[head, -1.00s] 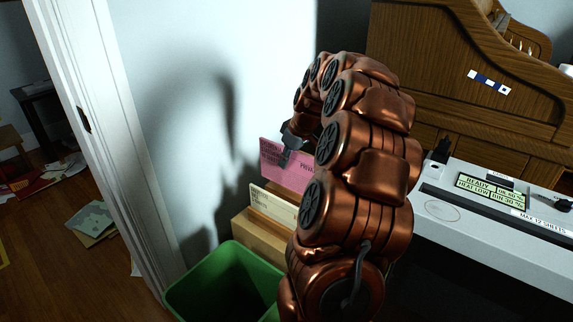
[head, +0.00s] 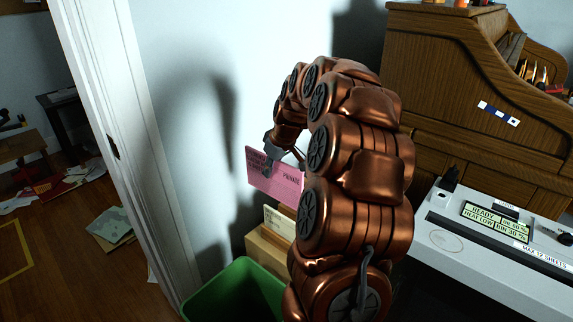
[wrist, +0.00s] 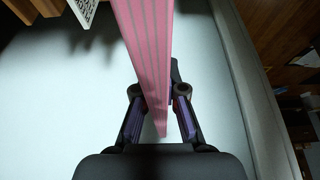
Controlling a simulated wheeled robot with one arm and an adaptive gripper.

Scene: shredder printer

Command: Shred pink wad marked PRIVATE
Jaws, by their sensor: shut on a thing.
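The pink wad (head: 285,183) marked PRIVATE is a flat stack of sheets, held by my gripper (head: 269,163) above a wooden sorter against the wall. In the wrist view the wad (wrist: 148,50) shows edge-on as a striped pink band between the two fingers of my gripper (wrist: 158,100). The shredder (head: 480,232) is the pale grey machine at the right, its display reading READY, HEAT LOW and a bin percentage. My copper arm hides the space between the wad and the shredder.
The wooden sorter (head: 266,252) holds a cream stack (head: 280,222). A green bin (head: 235,292) stands in front of it. A wooden roll-top desk (head: 440,110) rises behind the shredder. A door frame (head: 110,120) bounds the left, with papers scattered on the floor beyond.

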